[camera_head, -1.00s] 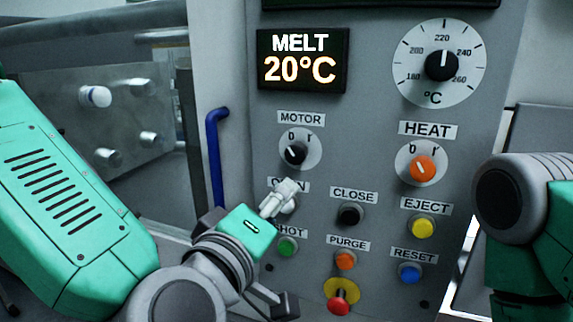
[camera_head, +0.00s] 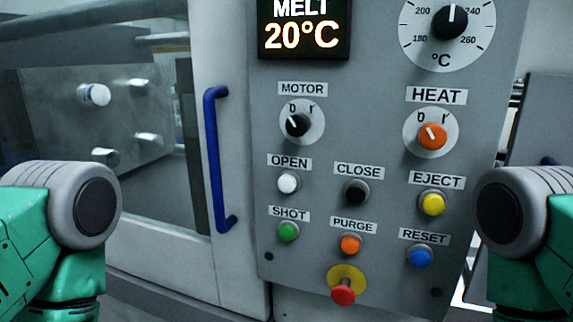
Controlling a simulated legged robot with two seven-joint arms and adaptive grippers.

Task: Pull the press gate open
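The press gate (camera_head: 228,276) is a pale panel with a window on the left of the camera_head view. Its blue vertical handle (camera_head: 213,160) stands on the frame beside the control panel, with nothing touching it. Through the window, metal plates and a white knob-like part (camera_head: 96,95) show. Parts of my arms show at the lower left and lower right edges. Both grippers are out of view.
The grey control panel (camera_head: 385,130) carries a MELT 20°C display (camera_head: 303,35), dials and buttons. The white OPEN button (camera_head: 289,182) is uncovered. A red emergency knob (camera_head: 343,293) sticks out at the bottom. Space before the handle is clear.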

